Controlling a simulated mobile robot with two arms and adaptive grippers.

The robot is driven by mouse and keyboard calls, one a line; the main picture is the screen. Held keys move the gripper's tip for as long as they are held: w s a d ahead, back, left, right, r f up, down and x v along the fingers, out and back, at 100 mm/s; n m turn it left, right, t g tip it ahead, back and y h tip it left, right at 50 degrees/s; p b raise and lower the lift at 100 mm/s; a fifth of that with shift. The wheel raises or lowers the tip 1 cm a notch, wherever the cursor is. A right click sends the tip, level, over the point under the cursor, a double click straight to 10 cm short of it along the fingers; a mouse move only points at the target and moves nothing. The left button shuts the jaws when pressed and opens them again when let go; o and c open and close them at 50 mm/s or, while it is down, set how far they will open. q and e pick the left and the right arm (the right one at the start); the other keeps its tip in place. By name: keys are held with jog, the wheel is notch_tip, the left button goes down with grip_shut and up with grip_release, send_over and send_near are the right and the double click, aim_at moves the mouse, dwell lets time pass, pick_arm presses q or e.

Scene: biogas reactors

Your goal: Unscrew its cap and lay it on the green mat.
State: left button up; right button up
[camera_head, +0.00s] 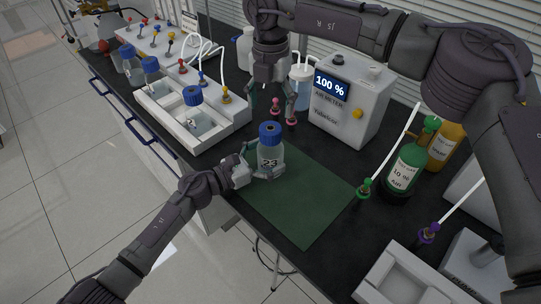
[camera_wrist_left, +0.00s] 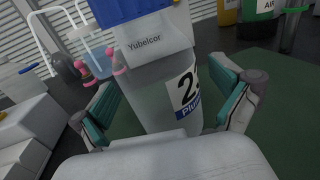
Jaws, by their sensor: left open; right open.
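A clear bottle (camera_head: 271,158) labelled 23 stands upright at the back left part of the green mat (camera_head: 310,205), with its blue cap (camera_head: 270,132) on top. My left gripper (camera_head: 262,174) is open low at the bottle, with its fingers on either side. In the left wrist view the bottle (camera_wrist_left: 155,95) stands between the spread green pads, and the lower part of the blue cap (camera_wrist_left: 130,10) shows at the top edge. My right gripper (camera_head: 272,108) points down, open and empty, behind and above the cap, apart from it.
A white meter box (camera_head: 350,105) reading 100 % stands behind the mat. White trays (camera_head: 190,115) with blue-capped bottles are at the left. Green (camera_head: 408,165) and orange (camera_head: 446,145) bottles stand at the right. The mat's front part is clear.

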aim_at(271, 131)
pick_arm(q)
grip_shut()
pick_arm(e)
jog(key=m, duration=0.7)
jog(key=shift+a, duration=0.1)
jog(key=m, duration=0.6)
jog(key=shift+f, duration=4.05)
